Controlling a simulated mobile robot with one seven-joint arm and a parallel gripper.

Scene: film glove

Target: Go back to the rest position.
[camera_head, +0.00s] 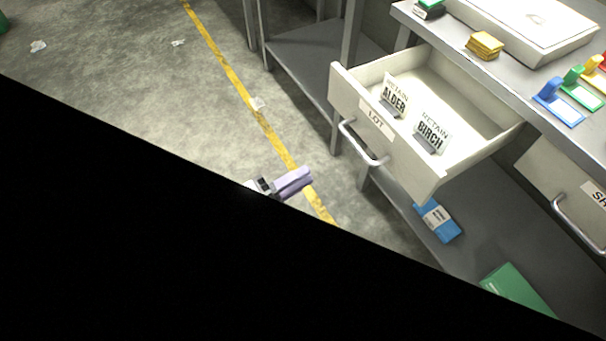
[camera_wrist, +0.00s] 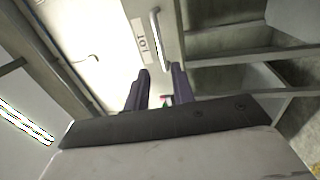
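My gripper (camera_head: 292,183), with pale purple fingers, is in the air in front of the open LOT drawer (camera_head: 405,150), to the left of its handle in the head view. In the wrist view its two dark purple fingers (camera_wrist: 158,88) stand apart, with the drawer front and handle (camera_wrist: 160,38) beyond them. A tiny red and green patch (camera_wrist: 167,99) shows low between the fingers; I cannot tell what it is. No held object is clear. Most of my arm is hidden in the head view.
The drawer holds ALDER (camera_head: 395,97) and BIRCH (camera_head: 432,132) cards. The counter above bears yellow pads (camera_head: 484,45) and coloured stamps. A blue packet (camera_head: 438,220) and a green item (camera_head: 517,288) lie on the lower shelf. The floor left is mostly clear; black hides the lower left.

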